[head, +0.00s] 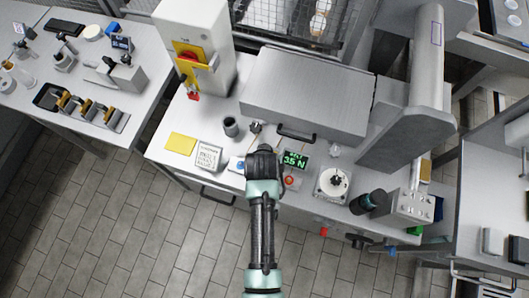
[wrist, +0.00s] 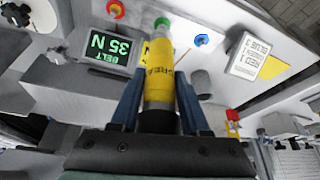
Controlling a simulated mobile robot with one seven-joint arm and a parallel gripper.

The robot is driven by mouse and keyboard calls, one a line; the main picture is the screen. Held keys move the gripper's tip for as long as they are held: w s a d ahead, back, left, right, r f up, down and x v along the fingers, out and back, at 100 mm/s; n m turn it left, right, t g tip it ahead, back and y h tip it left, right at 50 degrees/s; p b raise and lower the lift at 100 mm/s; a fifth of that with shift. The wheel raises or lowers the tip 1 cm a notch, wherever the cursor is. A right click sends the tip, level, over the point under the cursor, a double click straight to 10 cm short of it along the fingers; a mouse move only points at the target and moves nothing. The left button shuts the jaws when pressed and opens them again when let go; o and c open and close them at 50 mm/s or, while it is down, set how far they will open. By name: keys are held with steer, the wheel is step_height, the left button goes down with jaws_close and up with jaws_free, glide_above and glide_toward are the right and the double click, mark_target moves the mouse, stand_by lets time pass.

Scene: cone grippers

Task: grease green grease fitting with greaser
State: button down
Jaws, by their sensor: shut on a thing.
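My gripper (wrist: 158,88) is shut on the yellow greaser (wrist: 159,70), one blue finger on each side of it. The greaser's grey nozzle points at the green grease fitting (wrist: 162,21). The nozzle's end overlaps the fitting in the wrist view, and I cannot tell whether they touch. A red fitting (wrist: 116,9) and a blue fitting (wrist: 201,40) stand on either side of the green one. In the head view the red fitting (head: 289,181) and blue fitting (head: 240,164) flank my wrist, which hides the green fitting and the greaser.
A green "BELT 35 N" display (head: 295,160) stands close to my wrist. A printed card (head: 208,155), a yellow note (head: 182,143) and a dark cup (head: 231,127) are to the left. A large grey housing (head: 308,95) with a black handle rises behind. A round dial (head: 334,183) is to the right.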

steer(key=shift+f, duration=0.3)
steer(key=shift+r+p, duration=0.3)
steer(key=shift+r, duration=0.05)
stand_by(1.0)
steer(key=shift+r+p, duration=2.85)
steer(key=shift+r, duration=0.15)
